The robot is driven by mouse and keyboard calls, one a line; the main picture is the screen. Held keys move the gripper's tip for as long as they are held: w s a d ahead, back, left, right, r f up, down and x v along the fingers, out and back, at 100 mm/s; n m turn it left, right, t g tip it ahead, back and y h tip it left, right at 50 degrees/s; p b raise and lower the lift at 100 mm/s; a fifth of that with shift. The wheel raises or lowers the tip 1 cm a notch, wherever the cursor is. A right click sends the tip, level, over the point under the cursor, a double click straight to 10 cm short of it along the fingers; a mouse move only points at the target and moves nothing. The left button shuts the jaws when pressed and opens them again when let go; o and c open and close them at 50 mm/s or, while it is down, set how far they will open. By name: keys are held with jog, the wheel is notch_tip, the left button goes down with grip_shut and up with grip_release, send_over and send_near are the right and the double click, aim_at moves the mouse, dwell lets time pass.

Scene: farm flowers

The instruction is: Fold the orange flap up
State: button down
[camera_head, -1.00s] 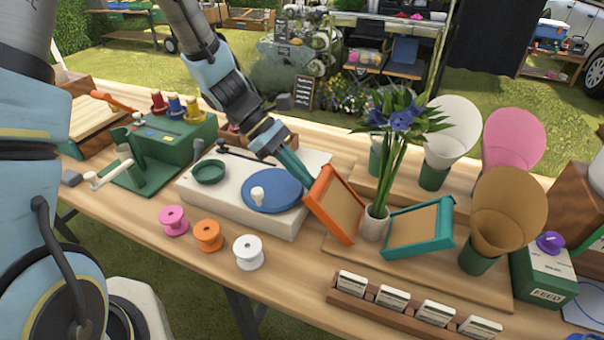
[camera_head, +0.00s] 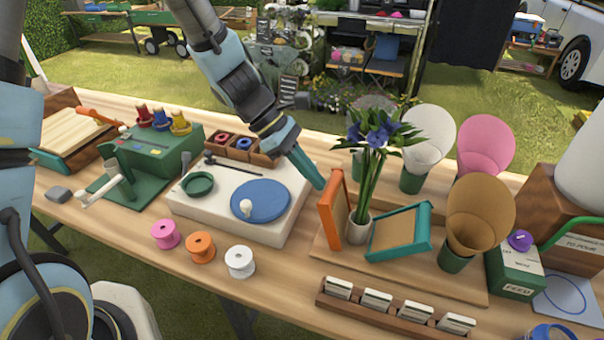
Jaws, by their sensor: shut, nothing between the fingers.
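The orange flap (camera_head: 333,209) is a framed panel with a brown inner face. It stands nearly upright on the left of the vase of blue flowers (camera_head: 357,227). A teal flap (camera_head: 398,232) with a brown panel lies tilted at a low angle on the right of the vase. My gripper (camera_head: 318,184) is shut and empty, its teal tip at the left side of the orange flap near its upper part. I cannot tell whether it touches the flap.
The wooden board (camera_head: 340,257) carries the flaps and vase. A white box with a blue disc (camera_head: 262,201) is on the left. Paper cones (camera_head: 480,215) stand on the right. A card rack (camera_head: 390,317) lies in front, with spools (camera_head: 240,262) at front left.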

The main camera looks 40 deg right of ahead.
jog(key=shift+s+d+r, duration=0.45)
jog(key=shift+s+d, duration=0.05)
jog(key=shift+s, duration=0.3)
jog(key=shift+s+r, duration=0.1)
jog(key=shift+s, duration=0.2)
jog(key=shift+p, duration=0.3)
jog(key=w+a+r+p, duration=0.1)
jog(key=w+r+p, duration=0.2)
jog(key=r+p, duration=0.4)
notch_tip(320, 180, up, 3)
jog(key=shift+a+f+p, duration=0.2)
jog(key=shift+a+p, duration=0.05)
jog(key=shift+p, duration=0.1)
jog(key=shift+w, duration=0.15)
